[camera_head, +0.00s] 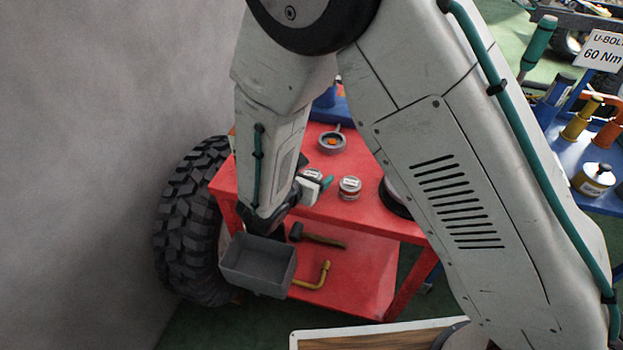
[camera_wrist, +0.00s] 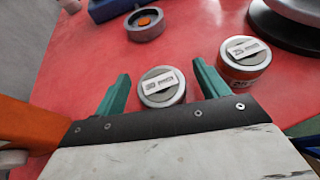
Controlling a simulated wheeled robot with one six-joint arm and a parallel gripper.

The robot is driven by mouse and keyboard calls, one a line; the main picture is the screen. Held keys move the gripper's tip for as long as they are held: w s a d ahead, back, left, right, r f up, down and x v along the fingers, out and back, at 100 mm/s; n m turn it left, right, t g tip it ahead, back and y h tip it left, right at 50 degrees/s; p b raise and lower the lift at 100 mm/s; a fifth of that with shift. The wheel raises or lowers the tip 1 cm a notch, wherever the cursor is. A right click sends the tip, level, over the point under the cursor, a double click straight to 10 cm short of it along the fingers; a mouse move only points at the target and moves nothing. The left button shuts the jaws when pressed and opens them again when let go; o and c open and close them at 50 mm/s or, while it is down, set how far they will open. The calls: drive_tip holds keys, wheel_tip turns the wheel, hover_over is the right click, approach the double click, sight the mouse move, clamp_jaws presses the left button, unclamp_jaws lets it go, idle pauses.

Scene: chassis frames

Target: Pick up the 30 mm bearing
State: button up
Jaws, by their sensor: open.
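The bearing between my fingers is a short silver cylinder with a pale label on top that seems to read 30 (camera_wrist: 163,97). It stands upright on the red cart top (camera_wrist: 85,65). My gripper (camera_wrist: 160,72) is open, with one teal finger on each side of this bearing and small gaps between. In the head view my gripper (camera_head: 318,182) is low over the cart's left part and partly hides the bearing (camera_head: 312,174). A similar bearing (camera_wrist: 245,72) with an orange-red band stands just to the right, also in the head view (camera_head: 349,188).
A round grey part with an orange centre (camera_wrist: 145,24) sits behind the bearings. A large black-and-silver disc (camera_wrist: 295,18) stands at right. Below are a hammer (camera_head: 322,239), a yellow bent tool (camera_head: 314,279) and an empty grey bin (camera_head: 258,265). A tyre (camera_head: 188,225) stands between wall and cart.

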drive_tip(key=shift+x, duration=1)
drive_tip(key=c, duration=1.4)
drive_tip(key=shift+o, duration=0.2)
drive_tip(key=shift+r, duration=0.1)
